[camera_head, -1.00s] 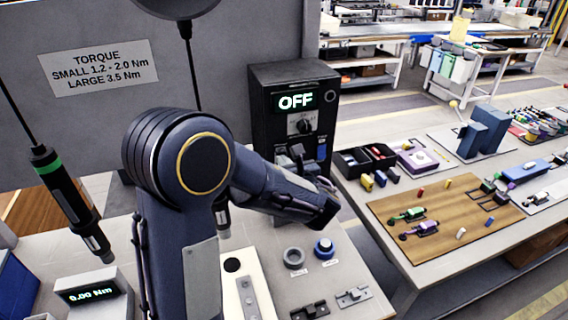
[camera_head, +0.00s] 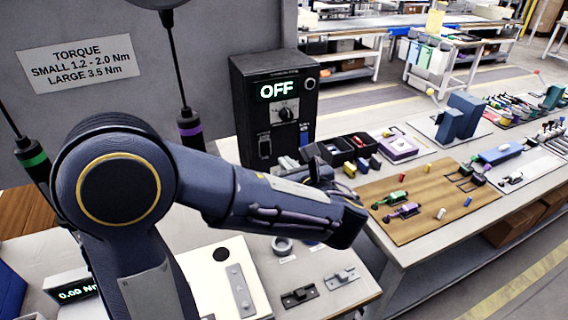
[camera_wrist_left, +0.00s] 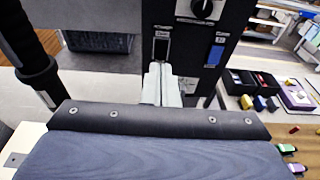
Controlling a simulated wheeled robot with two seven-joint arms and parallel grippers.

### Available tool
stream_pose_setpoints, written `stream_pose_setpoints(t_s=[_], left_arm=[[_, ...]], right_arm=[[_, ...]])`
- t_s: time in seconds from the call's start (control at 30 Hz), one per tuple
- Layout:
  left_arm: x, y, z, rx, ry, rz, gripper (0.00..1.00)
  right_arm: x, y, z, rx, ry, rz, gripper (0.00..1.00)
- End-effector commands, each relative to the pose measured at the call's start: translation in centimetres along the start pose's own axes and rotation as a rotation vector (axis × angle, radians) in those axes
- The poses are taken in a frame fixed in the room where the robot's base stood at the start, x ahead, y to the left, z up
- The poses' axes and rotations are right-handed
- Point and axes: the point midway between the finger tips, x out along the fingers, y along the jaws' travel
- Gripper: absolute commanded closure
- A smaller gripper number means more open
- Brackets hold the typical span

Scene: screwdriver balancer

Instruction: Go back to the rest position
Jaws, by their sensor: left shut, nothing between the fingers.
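My left arm comes in from the left in the head view and reaches across the bench. My left gripper (camera_head: 292,164) is partly hidden behind my forearm, in front of the lower part of the black control box. In the left wrist view its pale fingers (camera_wrist_left: 163,84) are together and empty, below the black switch on the box. The black control box (camera_head: 247,97) shows OFF on its display, with a dial below. It also shows in the left wrist view (camera_wrist_left: 187,38). My right gripper is not in view.
A screwdriver with a green band (camera_head: 33,160) and one with a purple band (camera_head: 190,130) hang near my arm. A ring (camera_head: 283,246) and small brackets (camera_head: 341,278) lie on the bench.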

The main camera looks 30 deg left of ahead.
Motion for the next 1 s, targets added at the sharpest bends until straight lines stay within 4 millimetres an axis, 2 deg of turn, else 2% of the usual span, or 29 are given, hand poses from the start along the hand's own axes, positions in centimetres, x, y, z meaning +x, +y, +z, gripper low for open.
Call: stream_pose_setpoints(t_s=[0.43, 0.53, 0.57, 0.67, 0.77, 0.8, 0.9, 1.0], left_arm=[[0.0, 0.0, 0.0, -0.001, 0.001, 0.0, 1.0], [0.3, 0.9, -0.3, -0.031, 0.034, 0.02, 1.0], [0.5, 1.5, -0.6, -0.053, 0.055, 0.033, 1.0], [1.1, 5.0, -2.2, -0.187, 0.185, 0.116, 1.0], [0.9, 9.9, -5.2, -0.429, 0.384, 0.262, 1.0], [0.3, 11.9, -6.6, -0.551, 0.471, 0.333, 1.0], [-2.2, 15.5, -9.8, -0.866, 0.666, 0.517, 1.0], [-5.7, 17.4, -12.2, -1.194, 0.833, 0.708, 1.0]], right_arm=[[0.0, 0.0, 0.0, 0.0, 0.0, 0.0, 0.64], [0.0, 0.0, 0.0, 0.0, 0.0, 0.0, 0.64], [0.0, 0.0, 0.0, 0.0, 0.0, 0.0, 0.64], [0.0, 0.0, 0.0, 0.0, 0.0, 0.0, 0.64], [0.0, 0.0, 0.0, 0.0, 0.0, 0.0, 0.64], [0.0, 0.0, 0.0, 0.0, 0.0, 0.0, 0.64], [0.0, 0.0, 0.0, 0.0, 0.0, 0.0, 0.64], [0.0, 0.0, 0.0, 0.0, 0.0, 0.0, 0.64]])
